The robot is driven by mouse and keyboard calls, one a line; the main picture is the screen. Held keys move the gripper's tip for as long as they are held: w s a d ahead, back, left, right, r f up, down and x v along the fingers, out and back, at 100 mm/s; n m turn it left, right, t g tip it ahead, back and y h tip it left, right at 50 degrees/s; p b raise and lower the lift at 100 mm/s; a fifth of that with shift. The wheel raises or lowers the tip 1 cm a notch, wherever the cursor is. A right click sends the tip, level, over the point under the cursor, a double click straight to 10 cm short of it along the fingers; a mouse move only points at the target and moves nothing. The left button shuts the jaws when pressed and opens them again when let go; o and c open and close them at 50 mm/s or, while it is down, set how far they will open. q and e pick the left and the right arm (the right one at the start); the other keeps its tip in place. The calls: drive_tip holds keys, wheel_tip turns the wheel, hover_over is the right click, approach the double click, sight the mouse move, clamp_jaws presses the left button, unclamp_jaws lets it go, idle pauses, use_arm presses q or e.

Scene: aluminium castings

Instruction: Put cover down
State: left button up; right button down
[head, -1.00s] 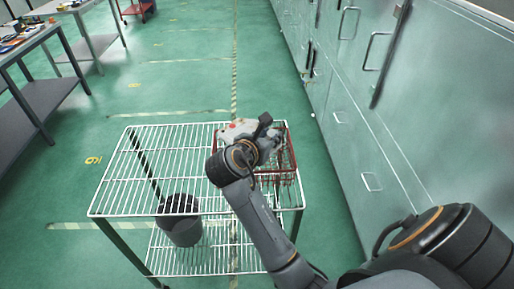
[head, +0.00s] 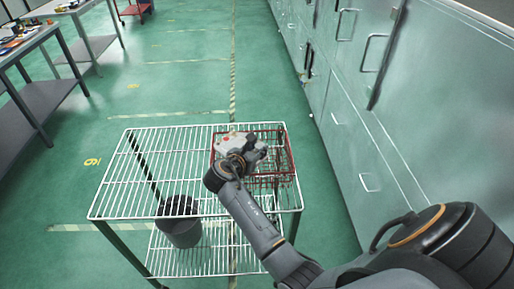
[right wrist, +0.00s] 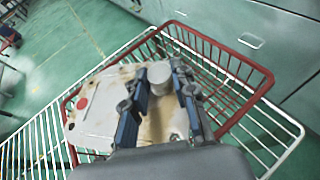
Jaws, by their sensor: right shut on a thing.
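The cover, a pale grey aluminium casting with a red dot and brownish stains, shows in the head view (head: 229,139) and in the right wrist view (right wrist: 98,108). It lies level at the left part of the red wire basket (head: 293,152). I cannot tell whether it touches the basket floor. My right gripper (head: 246,157) is above the cover. In the right wrist view its blue-padded fingers (right wrist: 161,82) are shut on the cover's raised round boss. The fingers and wrist hide part of the cover. My left gripper is out of view.
The basket stands on the right part of a white wire rack (head: 150,180), whose left part is clear. Grey cabinets (head: 400,140) line the right. Workbenches (head: 30,50) stand at the far left.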

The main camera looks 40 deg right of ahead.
drive_tip(key=shift+f, duration=0.5)
drive_tip(key=c, duration=1.1)
unclamp_jaws()
